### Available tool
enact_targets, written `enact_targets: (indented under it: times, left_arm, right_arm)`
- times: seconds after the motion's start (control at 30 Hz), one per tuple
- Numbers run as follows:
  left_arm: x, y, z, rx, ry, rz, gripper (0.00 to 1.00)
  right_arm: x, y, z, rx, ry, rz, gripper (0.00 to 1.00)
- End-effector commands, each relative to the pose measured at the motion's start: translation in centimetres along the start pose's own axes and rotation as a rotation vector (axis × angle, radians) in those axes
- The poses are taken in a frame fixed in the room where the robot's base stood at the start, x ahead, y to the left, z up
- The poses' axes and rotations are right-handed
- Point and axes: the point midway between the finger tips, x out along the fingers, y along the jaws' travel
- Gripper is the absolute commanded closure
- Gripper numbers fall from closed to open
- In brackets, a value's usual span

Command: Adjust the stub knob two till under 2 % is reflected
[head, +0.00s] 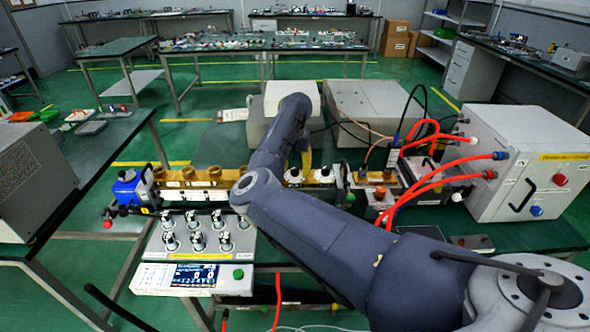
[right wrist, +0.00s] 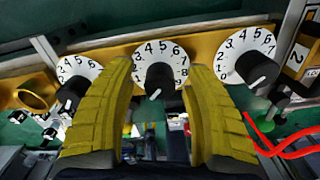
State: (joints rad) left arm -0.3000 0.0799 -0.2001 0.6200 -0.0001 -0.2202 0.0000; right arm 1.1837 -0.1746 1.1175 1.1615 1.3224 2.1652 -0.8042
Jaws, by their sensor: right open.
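In the right wrist view, three white numbered dials with black knobs sit in a row on a yellow bar: a left knob (right wrist: 70,98), a middle knob (right wrist: 158,78) and a right knob (right wrist: 256,68). My right gripper (right wrist: 157,66) is open, its two yellow fingers on either side of the middle knob; I cannot tell whether they touch it. The middle pointer is turned downward. In the head view my arm hides most of the right gripper and part of the brass waveguide (head: 205,180). A meter with a lit screen (head: 194,276) stands in front; its figures are too small to read.
A panel of several small knobs (head: 196,232) stands behind the meter. A blue unit (head: 128,190) is at the waveguide's left end. Red cables (head: 425,180) run to a white cabinet (head: 530,160) at right. Grey boxes (head: 375,105) stand behind the waveguide.

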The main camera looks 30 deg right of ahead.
Motion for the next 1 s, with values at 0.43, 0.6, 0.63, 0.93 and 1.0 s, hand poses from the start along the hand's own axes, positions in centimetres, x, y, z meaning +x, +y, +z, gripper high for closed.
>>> enact_targets:
  times: [0.43,0.6,0.63,0.93,1.0]
  left_arm:
    - [0.0,0.0,-0.01,0.0,0.0,0.0,0.48]
    - [0.0,0.0,-0.01,0.0,0.0,0.0,0.48]
    - [0.0,0.0,-0.01,0.0,0.0,0.0,0.48]
    - [0.0,0.0,-0.01,0.0,0.0,0.0,0.48]
    - [0.0,0.0,-0.01,0.0,0.0,0.0,0.48]
  right_arm:
    - [-0.03,0.0,0.01,0.0,0.0,0.0,0.83]
    - [-0.04,0.0,0.01,0.0,0.0,0.0,1.0]
    - [-0.04,0.0,0.01,0.0,0.0,0.0,1.0]
    - [-0.05,0.0,0.02,0.007,0.0,0.0,1.0]
    - [-0.06,-0.01,0.02,0.021,0.0,0.0,1.0]
